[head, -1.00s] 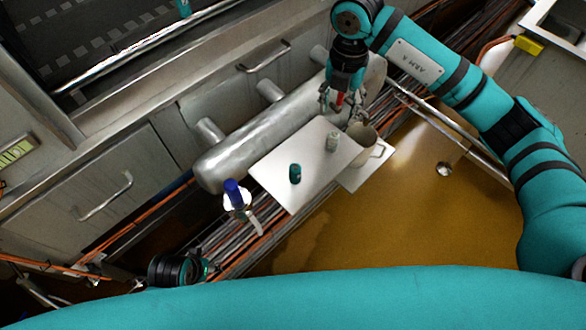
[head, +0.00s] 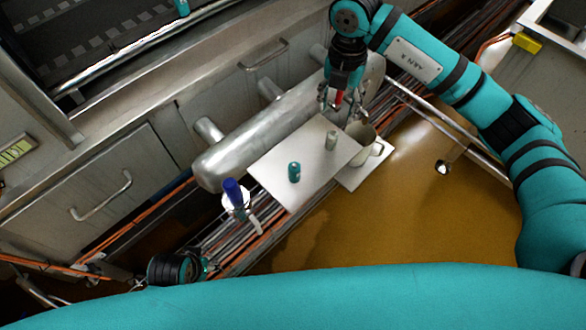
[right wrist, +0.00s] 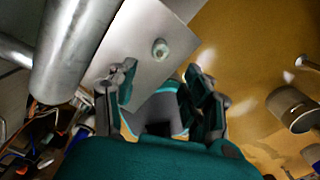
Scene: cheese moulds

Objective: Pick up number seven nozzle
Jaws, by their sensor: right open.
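Two small nozzles stand on a white board (head: 290,200). One is teal (head: 294,172), near the board's middle. The other is pale grey-green (head: 331,141), nearer the right gripper, and it also shows in the right wrist view (right wrist: 161,49). I cannot read a number on either. My right gripper (head: 338,102) is open above the board's far right end, apart from both nozzles. In the right wrist view its fingers (right wrist: 162,88) are spread below the pale nozzle. A grey shape between them is unclear. My left gripper (head: 206,268) is small and dark at the lower left.
A pale mug (head: 362,135) stands beside the board, close to the right gripper. A big metal cylinder (head: 240,155) runs along the board's back side. A blue-capped bottle (head: 234,192) stands left of the board. Cables run below; the brown floor lies to the right.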

